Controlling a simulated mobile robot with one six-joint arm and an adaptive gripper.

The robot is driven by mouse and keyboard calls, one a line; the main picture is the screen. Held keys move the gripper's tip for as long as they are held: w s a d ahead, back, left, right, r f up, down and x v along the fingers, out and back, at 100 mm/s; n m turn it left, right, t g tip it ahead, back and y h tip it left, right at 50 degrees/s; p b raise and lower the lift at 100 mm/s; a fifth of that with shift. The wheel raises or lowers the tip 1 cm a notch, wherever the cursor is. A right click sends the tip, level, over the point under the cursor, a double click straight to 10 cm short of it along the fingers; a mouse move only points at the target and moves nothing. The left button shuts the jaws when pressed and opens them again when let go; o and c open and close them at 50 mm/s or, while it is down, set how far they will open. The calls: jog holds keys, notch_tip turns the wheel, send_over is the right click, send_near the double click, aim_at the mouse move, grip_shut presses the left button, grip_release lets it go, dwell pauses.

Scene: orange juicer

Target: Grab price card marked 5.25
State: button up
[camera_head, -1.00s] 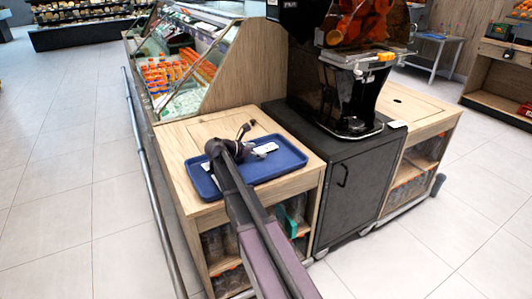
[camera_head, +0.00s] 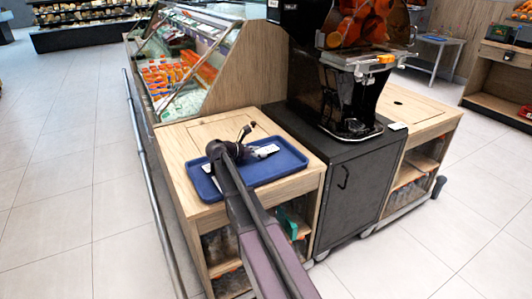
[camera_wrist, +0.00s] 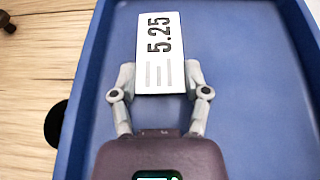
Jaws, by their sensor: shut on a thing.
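The white price card (camera_wrist: 160,48) printed 5.25 is over the blue tray in the wrist view. My gripper (camera_wrist: 160,80) has its two fingers closed on the card's near end, one on each long side. In the head view, a white card (camera_head: 266,150) shows at the blue tray (camera_head: 285,172), beside my gripper (camera_head: 250,150), with my arm covering part of the tray. Whether the card is lifted or still touches the tray cannot be told. Another white piece (camera_head: 208,168) shows at the tray's left side.
The tray sits on a wooden counter (camera_head: 180,150). A dark cabinet (camera_head: 345,185) with the orange juicer (camera_head: 352,70) stands to the right. A glass display case (camera_head: 185,75) with bottles stands behind left. Open floor (camera_head: 60,200) lies to the left.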

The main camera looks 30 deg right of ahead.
jog(key=shift+r, duration=0.1)
notch_tip(320, 180, up, 4)
jog(key=p, duration=0.4)
jog(key=shift+f, duration=0.2)
jog(key=s+d, duration=0.3)
jog(key=s, duration=0.1)
jog(key=s+d, duration=0.4)
jog(key=s+d+r+p, duration=0.1)
jog(key=s+d, duration=0.2)
jog(key=s, duration=0.1)
jog(key=shift+d, duration=0.4)
